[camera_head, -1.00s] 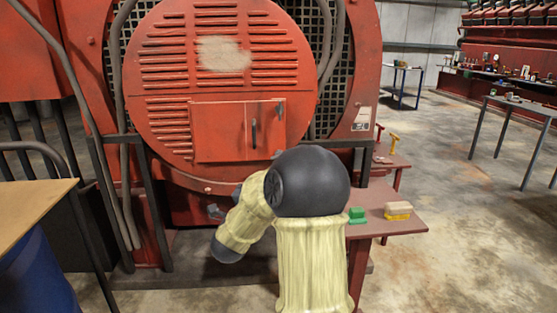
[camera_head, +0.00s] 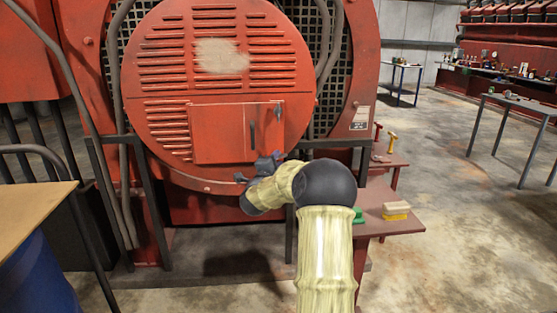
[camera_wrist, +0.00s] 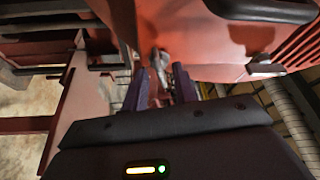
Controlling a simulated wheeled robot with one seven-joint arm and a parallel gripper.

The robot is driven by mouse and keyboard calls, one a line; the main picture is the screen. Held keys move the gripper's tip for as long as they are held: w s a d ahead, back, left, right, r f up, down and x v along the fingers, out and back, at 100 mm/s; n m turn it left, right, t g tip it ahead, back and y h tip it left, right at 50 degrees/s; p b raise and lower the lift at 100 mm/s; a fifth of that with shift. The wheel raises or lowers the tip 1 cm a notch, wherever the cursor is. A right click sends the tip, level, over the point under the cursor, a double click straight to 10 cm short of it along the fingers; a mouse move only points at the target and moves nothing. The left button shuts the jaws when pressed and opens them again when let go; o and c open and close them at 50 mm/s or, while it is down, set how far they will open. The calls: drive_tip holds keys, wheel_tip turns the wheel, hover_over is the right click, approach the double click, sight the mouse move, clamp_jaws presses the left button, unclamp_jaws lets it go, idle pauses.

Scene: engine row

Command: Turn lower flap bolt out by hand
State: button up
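The red flap (camera_head: 222,132) sits shut in the lower part of the round louvred cover (camera_head: 165,60), with a dark upright handle on it. An upper bolt (camera_head: 280,110) shows at the flap's right edge. The lower bolt is hidden or merged with my dark gripper (camera_head: 262,165), which is at the flap's lower right corner. In the wrist view my gripper's two fingers (camera_wrist: 159,88) stand apart. A grey bolt-like piece (camera_wrist: 158,62) shows between and just beyond their tips; I cannot tell whether they touch it.
A small red side table (camera_head: 410,222) at right holds a green block (camera_head: 359,216) and a yellow brush-like block (camera_head: 396,211). Dark frame posts (camera_head: 152,205) and hoses stand left of the cover. A wooden tabletop (camera_head: 30,212) and blue drum (camera_head: 35,278) are at lower left.

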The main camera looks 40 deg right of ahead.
drive_tip(key=shift+w+d, duration=0.15)
drive_tip(key=shift+d, duration=0.1)
